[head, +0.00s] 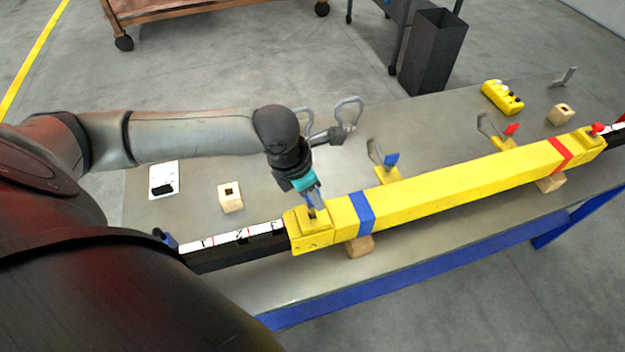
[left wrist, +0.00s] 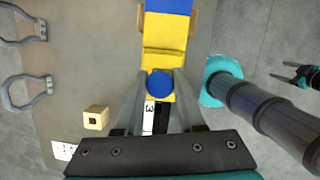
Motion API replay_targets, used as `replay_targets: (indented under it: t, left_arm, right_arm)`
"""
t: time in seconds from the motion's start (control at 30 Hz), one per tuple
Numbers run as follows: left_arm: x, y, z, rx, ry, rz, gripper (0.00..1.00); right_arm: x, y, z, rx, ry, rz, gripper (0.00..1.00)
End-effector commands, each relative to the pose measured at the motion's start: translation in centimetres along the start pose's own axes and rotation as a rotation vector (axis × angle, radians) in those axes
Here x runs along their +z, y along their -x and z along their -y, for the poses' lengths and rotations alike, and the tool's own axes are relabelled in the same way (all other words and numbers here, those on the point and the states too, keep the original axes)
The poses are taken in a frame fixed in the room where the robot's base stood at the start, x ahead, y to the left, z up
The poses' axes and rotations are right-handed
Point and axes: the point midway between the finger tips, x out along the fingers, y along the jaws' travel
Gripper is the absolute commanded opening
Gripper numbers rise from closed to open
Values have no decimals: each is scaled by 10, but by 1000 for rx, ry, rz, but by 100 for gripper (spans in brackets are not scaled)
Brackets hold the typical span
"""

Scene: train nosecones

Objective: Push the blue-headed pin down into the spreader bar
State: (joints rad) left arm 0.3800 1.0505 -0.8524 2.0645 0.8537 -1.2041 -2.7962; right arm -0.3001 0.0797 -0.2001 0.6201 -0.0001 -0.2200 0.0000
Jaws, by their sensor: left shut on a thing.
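The yellow spreader bar (head: 450,183) lies across the table on wooden blocks, with a blue band near its left end. A black inner beam (head: 235,253) with a numbered scale comes out of that end. My left gripper (head: 313,207) points down over the yellow end collar (head: 309,238). In the left wrist view its fingers (left wrist: 160,86) stand either side of the round blue head of the pin (left wrist: 160,84) and are shut on it. The head sits over the collar where the scale meets it. The pin's shaft and the hole are hidden, so its depth cannot be told.
Wooden blocks with square holes (head: 231,197) (head: 562,114), a white card (head: 164,180), grey shackles (head: 348,112), a blue tag (head: 391,159) and a yellow pendant (head: 502,97) stand behind the bar. A red-headed pin (head: 597,128) is at the right end.

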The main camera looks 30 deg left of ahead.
Motion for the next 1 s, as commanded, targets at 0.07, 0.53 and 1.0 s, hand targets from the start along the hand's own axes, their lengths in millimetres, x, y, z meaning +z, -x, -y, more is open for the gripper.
replay_targets:
  t: [0.07,0.53,1.0]
  left_arm:
    - [-1,-2,0,0,0,0,0]
    - [-3,-11,0,-1,0,0,0]
    - [-6,-20,0,-1,0,0,0]
  right_arm:
    - [0,-1,0,0,0,0,73]
    - [1,-6,0,0,0,0,73]
    - [1,-11,0,0,0,0,73]
